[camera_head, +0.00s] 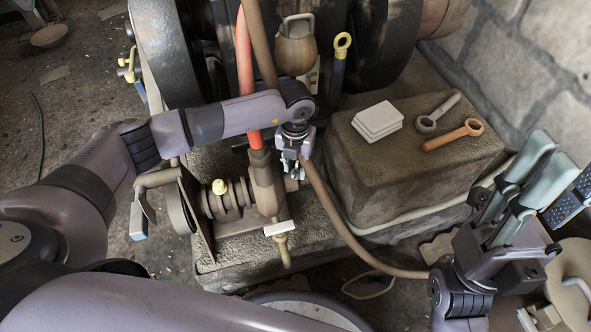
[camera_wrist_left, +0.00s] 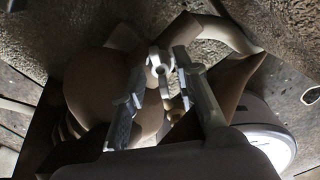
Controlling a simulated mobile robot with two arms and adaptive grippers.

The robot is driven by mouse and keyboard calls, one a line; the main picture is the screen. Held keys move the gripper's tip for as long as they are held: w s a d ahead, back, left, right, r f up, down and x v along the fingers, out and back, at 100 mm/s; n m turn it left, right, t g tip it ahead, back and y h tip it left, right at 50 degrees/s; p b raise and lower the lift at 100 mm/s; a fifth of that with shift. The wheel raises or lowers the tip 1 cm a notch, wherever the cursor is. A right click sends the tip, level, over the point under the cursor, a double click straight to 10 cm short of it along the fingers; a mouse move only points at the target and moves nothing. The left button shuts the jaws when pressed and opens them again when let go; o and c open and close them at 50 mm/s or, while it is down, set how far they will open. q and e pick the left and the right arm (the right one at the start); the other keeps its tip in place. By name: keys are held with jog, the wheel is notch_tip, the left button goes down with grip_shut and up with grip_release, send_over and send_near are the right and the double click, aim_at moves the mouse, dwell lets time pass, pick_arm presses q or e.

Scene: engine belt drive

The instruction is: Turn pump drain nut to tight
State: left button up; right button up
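The pump (camera_head: 235,200) is a brown metal body with round flanges, low in the middle of the head view. My left gripper (camera_head: 291,163) points down just above its right side. In the left wrist view, its two grey fingers stand apart (camera_wrist_left: 160,90). A small pale metal part with a hole (camera_wrist_left: 158,62) shows between the fingertips; it may be the drain nut, but I cannot tell for sure. A gap seems to remain on at least one side of it. My right gripper (camera_head: 522,190) is open and empty at the right edge, away from the pump.
A red hose (camera_head: 244,60) and a brown hose (camera_head: 350,235) run close to my left gripper. A stone block (camera_head: 420,160) carries pale grey blocks (camera_head: 377,121) and two ring-ended tools (camera_head: 453,135). A white-handled tap (camera_head: 283,229) hangs at the pump's front. Large dark wheels (camera_head: 385,40) stand behind.

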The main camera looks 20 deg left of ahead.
pick_arm(q)
jog(key=shift+f, duration=0.55)
grip_shut()
